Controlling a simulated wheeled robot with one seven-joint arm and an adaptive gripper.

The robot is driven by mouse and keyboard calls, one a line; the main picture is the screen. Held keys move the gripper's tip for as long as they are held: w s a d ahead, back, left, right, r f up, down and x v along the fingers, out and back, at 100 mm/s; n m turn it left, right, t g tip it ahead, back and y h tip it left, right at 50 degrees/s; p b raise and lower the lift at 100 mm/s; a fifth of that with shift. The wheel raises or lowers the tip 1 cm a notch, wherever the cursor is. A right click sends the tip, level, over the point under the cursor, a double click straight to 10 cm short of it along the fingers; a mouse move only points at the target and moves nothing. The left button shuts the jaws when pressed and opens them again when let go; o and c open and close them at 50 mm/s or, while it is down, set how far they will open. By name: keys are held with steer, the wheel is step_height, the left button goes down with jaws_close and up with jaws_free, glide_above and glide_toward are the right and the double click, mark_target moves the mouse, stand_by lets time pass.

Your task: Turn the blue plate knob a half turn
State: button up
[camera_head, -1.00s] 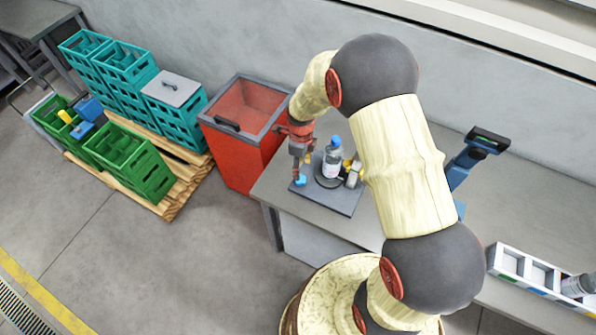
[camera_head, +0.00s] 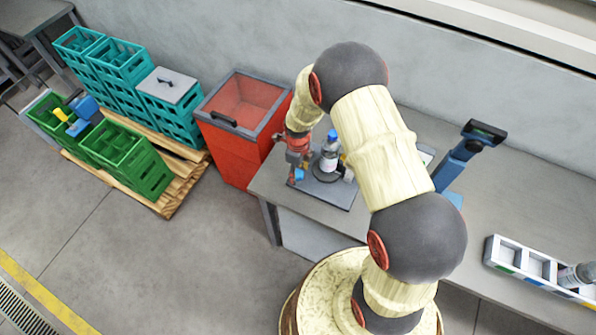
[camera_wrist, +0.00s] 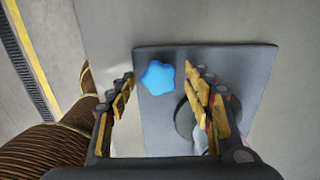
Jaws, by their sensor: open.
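The blue plate knob (camera_wrist: 158,78) is lobed like a star and sits near a corner of the dark base plate (camera_wrist: 225,62). It also shows in the head view as a small blue spot (camera_head: 299,174), partly covered by my gripper. My gripper (camera_wrist: 158,77) is open, with one finger on each side of the knob in the wrist view and a gap on both sides. I cannot tell whether the fingertips are down at the knob's height. A bottle with a blue cap (camera_head: 329,157) stands upright on the plate's round turntable (camera_wrist: 186,118), close to my right finger in the wrist view.
The plate lies on a grey table (camera_head: 262,185). A red bin (camera_head: 228,150) stands to its left. A blue scanner stand (camera_head: 455,165) and a white divided tray (camera_head: 520,262) are on the right. The wall runs behind. The floor in front is clear.

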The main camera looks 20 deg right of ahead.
steer(key=c, duration=1.1)
steer(key=shift+c, duration=0.3)
